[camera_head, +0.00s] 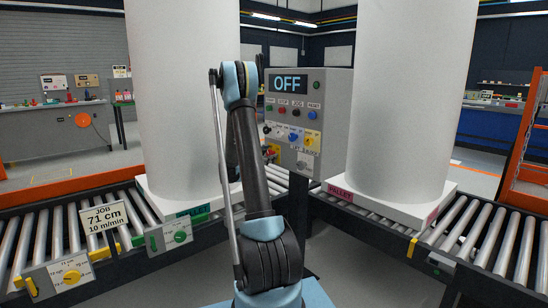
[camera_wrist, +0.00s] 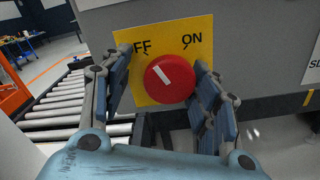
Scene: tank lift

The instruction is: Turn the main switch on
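The main switch is a round red knob (camera_wrist: 169,78) on a yellow plate (camera_wrist: 167,30) marked OFF and ON, seen in the wrist view. Its white mark tilts to the upper left, toward the OFF label. My gripper (camera_wrist: 160,72) is open, with one finger on each side of the knob. The right finger is close against the knob's edge; I cannot tell if it touches. A gap shows between the left finger and the knob. In the head view, the grey control panel (camera_head: 335,103) has a display (camera_head: 291,84) reading OFF. My arm hides most of the gripper there.
Two large white tanks (camera_head: 183,90) (camera_head: 412,90) stand on roller conveyors left and right of the panel. A job sign (camera_head: 103,216) reads 71 cm, 10 m/min. Other knobs and buttons sit close together on the panel. An orange rack (camera_head: 530,140) stands at the right.

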